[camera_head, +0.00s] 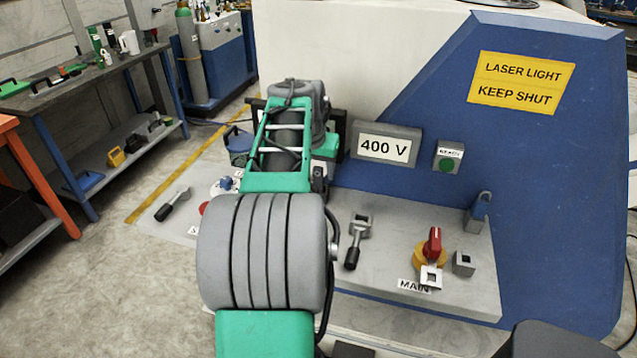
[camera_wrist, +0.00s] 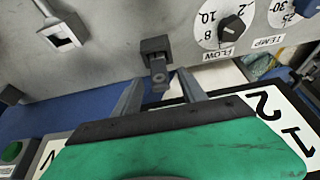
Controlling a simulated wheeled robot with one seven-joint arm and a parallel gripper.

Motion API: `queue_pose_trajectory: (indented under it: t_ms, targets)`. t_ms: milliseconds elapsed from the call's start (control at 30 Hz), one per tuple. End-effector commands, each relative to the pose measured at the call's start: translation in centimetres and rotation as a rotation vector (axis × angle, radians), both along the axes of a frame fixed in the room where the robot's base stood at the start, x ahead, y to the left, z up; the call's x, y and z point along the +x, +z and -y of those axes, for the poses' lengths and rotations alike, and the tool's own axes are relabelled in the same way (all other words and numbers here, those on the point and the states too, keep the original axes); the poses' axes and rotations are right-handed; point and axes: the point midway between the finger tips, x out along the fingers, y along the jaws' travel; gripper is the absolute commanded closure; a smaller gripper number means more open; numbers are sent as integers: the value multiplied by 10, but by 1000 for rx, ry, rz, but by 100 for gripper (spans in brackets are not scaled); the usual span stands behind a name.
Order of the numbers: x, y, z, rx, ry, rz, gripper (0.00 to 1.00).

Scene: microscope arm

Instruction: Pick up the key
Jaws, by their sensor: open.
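The key (camera_wrist: 158,75) appears to be the small dark grey tab with a round hole, below a dark block (camera_wrist: 157,45) at the edge of the grey panel in the wrist view. My gripper (camera_wrist: 158,84) is open, with one finger on each side of the tab and gaps showing on both sides. I cannot tell how deep the tab sits between the fingers. In the head view my own arm hides the key and the fingers.
A lever with a square socket (camera_wrist: 62,33) and a FLOW dial (camera_wrist: 231,28) are on the panel. A white number plate (camera_wrist: 268,108) is close on the right.

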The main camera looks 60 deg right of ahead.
Motion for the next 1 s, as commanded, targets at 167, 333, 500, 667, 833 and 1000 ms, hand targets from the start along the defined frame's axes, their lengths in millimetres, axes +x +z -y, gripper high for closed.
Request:
queue_pose_trajectory:
  t_ms: [167, 333, 500, 667, 833, 1000]
  targets:
    - [1, -12, 5, -2, 2, 2, 51]
    - [1, -12, 5, -2, 2, 2, 53]
    - [1, -12, 5, -2, 2, 2, 67]
    - [1, -12, 5, -2, 2, 2, 80]
    - [1, -12, 5, -2, 2, 2, 94]
    - [1, -12, 5, -2, 2, 2, 100]
